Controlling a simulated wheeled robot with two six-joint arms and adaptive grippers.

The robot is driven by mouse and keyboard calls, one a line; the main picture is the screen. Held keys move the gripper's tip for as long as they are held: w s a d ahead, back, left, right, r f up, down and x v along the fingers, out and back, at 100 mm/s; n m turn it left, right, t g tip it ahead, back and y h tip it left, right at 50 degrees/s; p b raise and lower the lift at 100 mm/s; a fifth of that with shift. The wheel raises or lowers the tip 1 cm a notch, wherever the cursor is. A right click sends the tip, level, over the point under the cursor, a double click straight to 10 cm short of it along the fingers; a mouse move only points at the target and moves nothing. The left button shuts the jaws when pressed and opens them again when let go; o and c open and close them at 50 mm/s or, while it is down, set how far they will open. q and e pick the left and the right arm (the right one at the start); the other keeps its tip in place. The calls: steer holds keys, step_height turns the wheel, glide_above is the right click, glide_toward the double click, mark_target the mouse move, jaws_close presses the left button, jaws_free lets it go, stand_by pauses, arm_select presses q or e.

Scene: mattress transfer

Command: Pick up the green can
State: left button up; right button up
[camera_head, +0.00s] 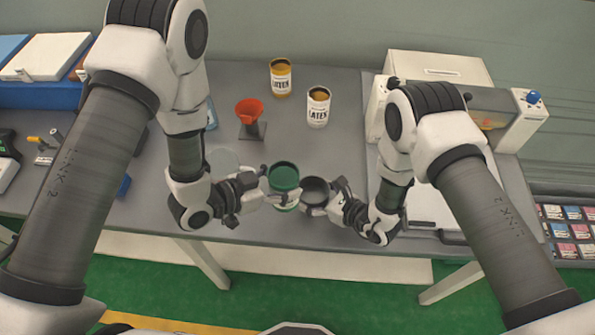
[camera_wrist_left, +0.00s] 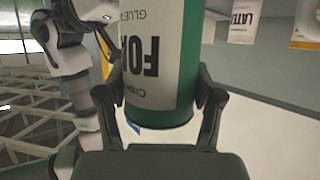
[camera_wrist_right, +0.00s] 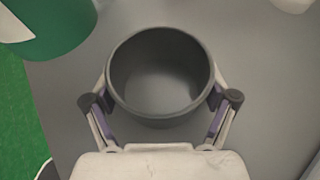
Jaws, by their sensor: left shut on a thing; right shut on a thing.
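The green can (camera_head: 284,176) is near the front edge of the table, upright in the head view. My left gripper (camera_head: 272,200) is shut on it from the left. In the left wrist view the green can (camera_wrist_left: 160,60), with a white label, fills the space between both fingers. A dark grey cup (camera_head: 315,188) is just right of the can. My right gripper (camera_head: 325,207) is shut on the cup. In the right wrist view the empty cup (camera_wrist_right: 160,75) sits between the fingers, and the green can (camera_wrist_right: 55,25) shows at the upper left.
A yellow can (camera_head: 281,78) and a white LATEX can (camera_head: 318,107) stand behind. An orange funnel on a stand (camera_head: 250,118) is behind left. A large white machine (camera_head: 455,90) stands at right. Bare grey table (camera_head: 340,150) lies between the cup and the back cans.

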arm_select(q)
steer(key=s+a, duration=0.6)
steer(key=a, duration=0.1)
steer(key=shift+a, duration=0.3)
stand_by(0.7)
arm_select(e)
steer(key=o, duration=1.2)
steer(key=shift+o, duration=0.2)
steer(key=v, duration=1.1)
steer(key=shift+s+d+r, duration=0.1)
steer(key=shift+d+r, duration=0.1)
steer(key=shift+d, duration=0.1)
steer(key=shift+s+d+r, duration=0.1)
steer(key=shift+s+d, duration=0.05)
